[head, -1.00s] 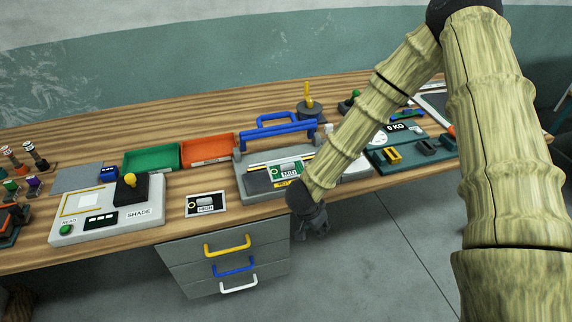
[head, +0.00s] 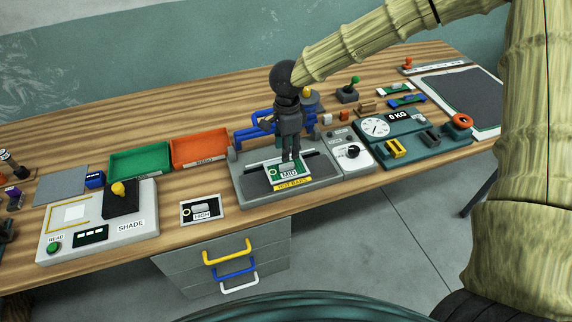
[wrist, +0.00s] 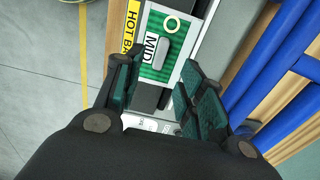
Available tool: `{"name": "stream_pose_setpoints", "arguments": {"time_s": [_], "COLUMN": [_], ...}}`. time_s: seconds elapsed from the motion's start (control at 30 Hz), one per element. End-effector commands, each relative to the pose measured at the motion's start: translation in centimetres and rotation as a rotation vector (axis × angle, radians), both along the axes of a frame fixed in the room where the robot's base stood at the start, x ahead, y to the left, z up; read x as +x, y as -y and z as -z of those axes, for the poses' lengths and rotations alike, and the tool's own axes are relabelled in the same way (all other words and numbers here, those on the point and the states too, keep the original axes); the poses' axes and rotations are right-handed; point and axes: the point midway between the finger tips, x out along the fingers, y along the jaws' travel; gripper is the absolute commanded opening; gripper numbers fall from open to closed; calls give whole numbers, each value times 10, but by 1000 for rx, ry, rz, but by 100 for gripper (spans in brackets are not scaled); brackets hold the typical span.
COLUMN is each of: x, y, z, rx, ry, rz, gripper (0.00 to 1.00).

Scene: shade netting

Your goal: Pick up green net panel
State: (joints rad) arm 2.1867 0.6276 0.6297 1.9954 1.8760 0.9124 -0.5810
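The green net panel (head: 275,176), in a white frame with a MID label and a grey grip, lies on the grey bed of the hot-bar machine (head: 240,187). In the wrist view the panel (wrist: 155,72) is at the top middle, partly between and beyond the fingers. My gripper (head: 291,158) points down just above the panel's far part. In the wrist view my gripper (wrist: 158,88) is open, with a finger on each side and nothing held. I cannot tell whether the fingertips touch the panel.
The machine's blue handle bar (head: 268,130) stands close behind my gripper. A HIGH panel (head: 191,217) lies to the left, near the SHADE box (head: 130,237). Green (head: 140,162) and orange (head: 200,148) trays are behind. A dial unit (head: 352,165) and scale (head: 410,155) stand right.

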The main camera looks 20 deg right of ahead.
Motion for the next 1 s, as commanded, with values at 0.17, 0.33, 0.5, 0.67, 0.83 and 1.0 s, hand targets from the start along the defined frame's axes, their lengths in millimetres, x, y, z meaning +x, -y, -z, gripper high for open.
{"name": "stream_pose_setpoints", "arguments": {"time_s": [0.17,0.33,0.5,0.67,0.83,1.0], "x": [0,-1,-1,-1,-1,0], "y": [0,1,1,1,1,1], "z": [17,24,40,59,70,72], "rx": [-1,-1,-2,-2,-1,-1], "ry": [0,-1,-2,-1,1,2], "rz": [0,1,0,1,1,1], "gripper": [39,39,39,39,39,39]}}
